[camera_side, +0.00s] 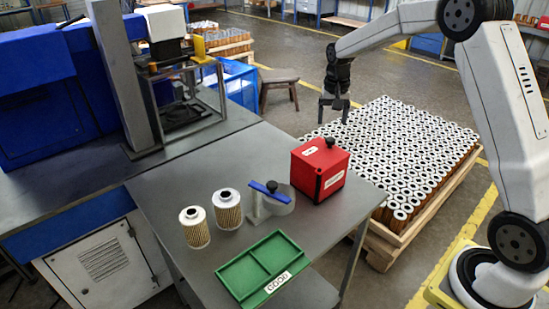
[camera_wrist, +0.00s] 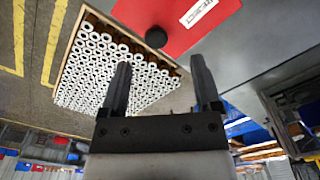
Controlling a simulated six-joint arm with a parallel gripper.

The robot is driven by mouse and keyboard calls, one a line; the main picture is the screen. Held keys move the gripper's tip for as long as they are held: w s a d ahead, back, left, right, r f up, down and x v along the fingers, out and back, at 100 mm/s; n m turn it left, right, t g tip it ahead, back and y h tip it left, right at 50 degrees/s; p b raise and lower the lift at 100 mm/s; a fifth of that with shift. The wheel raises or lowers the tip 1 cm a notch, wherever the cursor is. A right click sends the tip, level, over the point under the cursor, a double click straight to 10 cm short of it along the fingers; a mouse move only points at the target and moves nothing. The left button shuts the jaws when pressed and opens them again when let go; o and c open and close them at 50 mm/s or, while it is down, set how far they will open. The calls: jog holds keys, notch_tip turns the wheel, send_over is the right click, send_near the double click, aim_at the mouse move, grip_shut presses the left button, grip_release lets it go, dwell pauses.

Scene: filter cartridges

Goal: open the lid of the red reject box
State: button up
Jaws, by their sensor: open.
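The red reject box (camera_side: 319,172) stands on the grey table near its back right edge. Its lid is shut, with a dark round knob (camera_side: 330,142) on top and a white label on its front. In the wrist view the red lid (camera_wrist: 180,18) shows at the top, with the dark knob (camera_wrist: 156,38) at its edge, beyond the fingertips. My gripper (camera_side: 334,104) hangs above and behind the box, over the near edge of the cartridge pallet. Its jaws, also in the wrist view (camera_wrist: 159,68), are open with nothing between them.
Two filter cartridges (camera_side: 195,228) stand upright on the table. Beside them is a clear holder with a blue bar (camera_side: 271,191). A green divided tray (camera_side: 262,268) lies at the front. A pallet of many cartridges (camera_side: 400,150) sits behind the table.

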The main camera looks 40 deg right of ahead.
aim_at(331, 139)
jog(key=shift+w+d+m, duration=0.3)
jog(key=shift+w+d, duration=0.15)
jog(key=shift+d, duration=0.35)
jog(key=shift+f, duration=3.85)
grip_shut()
jog(key=shift+r, duration=0.1)
